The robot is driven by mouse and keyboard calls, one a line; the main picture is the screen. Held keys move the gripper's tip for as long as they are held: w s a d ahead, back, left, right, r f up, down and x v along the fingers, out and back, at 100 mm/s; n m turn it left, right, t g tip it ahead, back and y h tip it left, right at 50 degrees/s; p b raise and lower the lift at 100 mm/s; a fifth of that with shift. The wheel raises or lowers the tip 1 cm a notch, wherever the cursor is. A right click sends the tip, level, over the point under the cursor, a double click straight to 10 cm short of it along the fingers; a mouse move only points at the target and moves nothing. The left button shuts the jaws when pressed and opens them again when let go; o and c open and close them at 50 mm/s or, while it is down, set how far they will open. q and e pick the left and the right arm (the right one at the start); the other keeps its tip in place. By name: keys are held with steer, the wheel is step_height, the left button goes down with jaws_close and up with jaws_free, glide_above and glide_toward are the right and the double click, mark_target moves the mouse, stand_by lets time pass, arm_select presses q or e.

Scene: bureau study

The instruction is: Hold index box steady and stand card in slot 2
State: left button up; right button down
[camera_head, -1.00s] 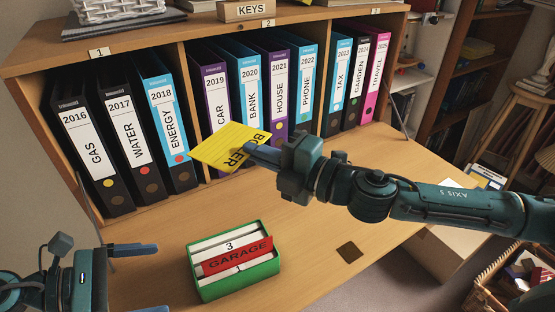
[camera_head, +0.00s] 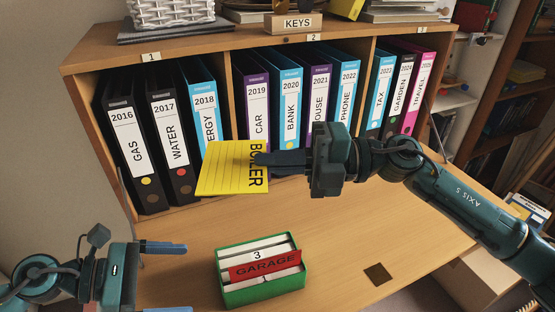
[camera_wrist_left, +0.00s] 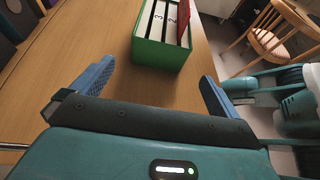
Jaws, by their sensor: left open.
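The green index box (camera_head: 266,294) stands on the desk, with white dividers and a red card marked GARAGE (camera_head: 265,264) upright in it. A divider tab marked 3 shows behind the red card. In the left wrist view the box (camera_wrist_left: 158,53) lies ahead, beyond and between my fingertips. My left gripper (camera_head: 165,278) is open and empty, left of the box and apart from it. My right gripper (camera_head: 262,160) is shut on the edge of a yellow card marked BOILER (camera_head: 225,170), held in the air above and behind the box.
A shelf of labelled binders (camera_head: 130,150) stands along the back of the desk, close behind the yellow card. A dark square (camera_head: 378,274) lies on the desk right of the box. The desk (camera_head: 190,235) around the box is otherwise clear.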

arm_select(q)
glide_toward(258, 289)
steer(key=w+d+f, duration=0.2)
steer(key=w+f, duration=0.1)
steer(key=w+d+f, duration=0.3)
steer(key=shift+d+f, duration=0.2)
steer(key=shift+d, duration=0.1)
arm_select(e)
steer(key=n+g, duration=0.1)
steer(key=g, duration=0.1)
steer(key=s+d+n+g, duration=0.1)
steer(key=g, duration=0.1)
steer(key=s+d+r+n+g, duration=0.1)
steer(key=n+g, duration=0.1)
steer(key=shift+s+d+h, duration=0.15)
steer(key=shift+s+h, duration=0.05)
steer(key=shift+h, duration=0.2)
arm_select(q)
steer(key=shift+c, duration=0.2)
steer(key=c, duration=1.1)
steer(key=shift+c, duration=0.2)
